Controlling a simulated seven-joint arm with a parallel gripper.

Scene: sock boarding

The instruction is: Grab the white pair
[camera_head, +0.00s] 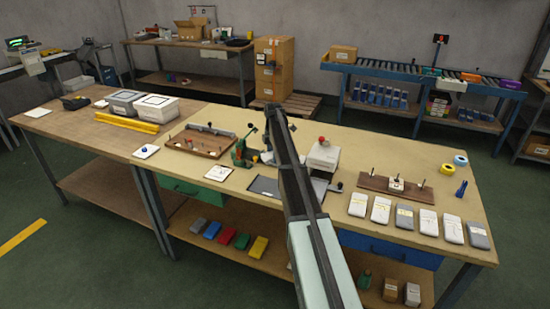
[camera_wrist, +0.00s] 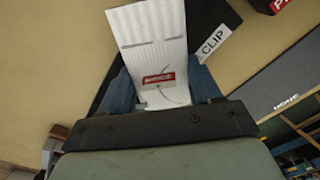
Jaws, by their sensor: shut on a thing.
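In the wrist view, a white ribbed pair (camera_wrist: 150,50) with grey bars, a red label and a thin thread at its near end lies between the blue fingers of my gripper (camera_wrist: 160,88). My gripper is shut on that near end, and the pair reaches away from it over a dark plate (camera_wrist: 205,15) beside a white "CLIP" label (camera_wrist: 213,44). I cannot tell whether the pair touches the plate. In the head view my arm hides the held pair, and the fingertips are not clear.
In the head view, several white and grey flat packs (camera_head: 404,216) lie in a row at the bench's (camera_head: 400,150) front right. A wooden board with pegs (camera_head: 397,186) stands behind them. A brown tray (camera_head: 200,142) and green device (camera_head: 243,152) stand left of my arm.

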